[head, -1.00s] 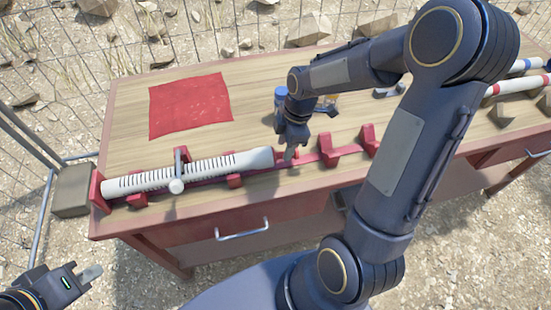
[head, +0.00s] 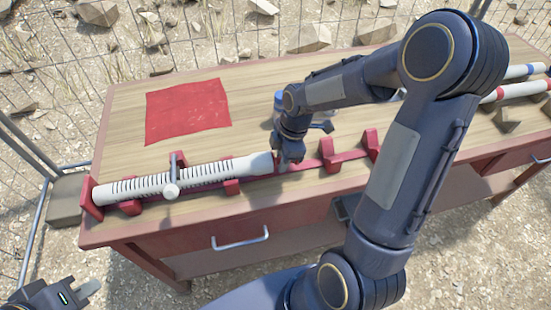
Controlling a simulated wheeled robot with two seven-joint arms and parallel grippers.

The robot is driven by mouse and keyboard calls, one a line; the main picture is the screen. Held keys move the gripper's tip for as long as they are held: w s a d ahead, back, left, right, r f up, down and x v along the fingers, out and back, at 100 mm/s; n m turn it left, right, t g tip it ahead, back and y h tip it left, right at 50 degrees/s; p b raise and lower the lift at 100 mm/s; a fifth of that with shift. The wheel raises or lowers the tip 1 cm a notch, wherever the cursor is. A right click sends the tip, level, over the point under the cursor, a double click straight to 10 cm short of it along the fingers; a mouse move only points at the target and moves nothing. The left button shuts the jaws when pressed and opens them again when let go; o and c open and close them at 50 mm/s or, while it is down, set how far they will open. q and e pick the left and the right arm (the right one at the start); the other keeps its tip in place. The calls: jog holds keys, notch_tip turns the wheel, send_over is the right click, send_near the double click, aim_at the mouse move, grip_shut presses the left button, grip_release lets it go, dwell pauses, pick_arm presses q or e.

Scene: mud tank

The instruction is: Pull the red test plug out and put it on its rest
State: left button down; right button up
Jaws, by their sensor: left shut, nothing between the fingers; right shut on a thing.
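A white slotted tube (head: 205,174) lies along a red rack (head: 230,187) at the table's front edge. My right gripper (head: 285,164) is shut at the tube's right end, its fingers low over the rack. The red test plug cannot be made out apart from the red rack; the fingers hide what they hold at the tube's end, where the plug would sit. My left gripper (head: 88,289) is shut and empty at the bottom left, off the table. Which part of the rack is the plug's rest cannot be told.
A red cloth (head: 187,111) lies flat on the wooden table (head: 125,141). More white tubes with coloured bands (head: 517,92) lie at the far right. My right arm covers the table's middle right.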

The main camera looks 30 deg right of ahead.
jog(key=shift+s+d, duration=0.2)
jog(key=shift+d, duration=0.65)
jog(key=shift+s+d, duration=0.2)
jog(key=shift+d, duration=0.6)
jog(key=shift+s+d, duration=0.2)
jog(key=shift+d, duration=0.65)
jog(key=shift+r, duration=0.1)
notch_tip(320, 180, up, 7)
jog(key=p, duration=0.5)
jog(key=shift+r+p, duration=0.2)
jog(key=shift+p, duration=0.2)
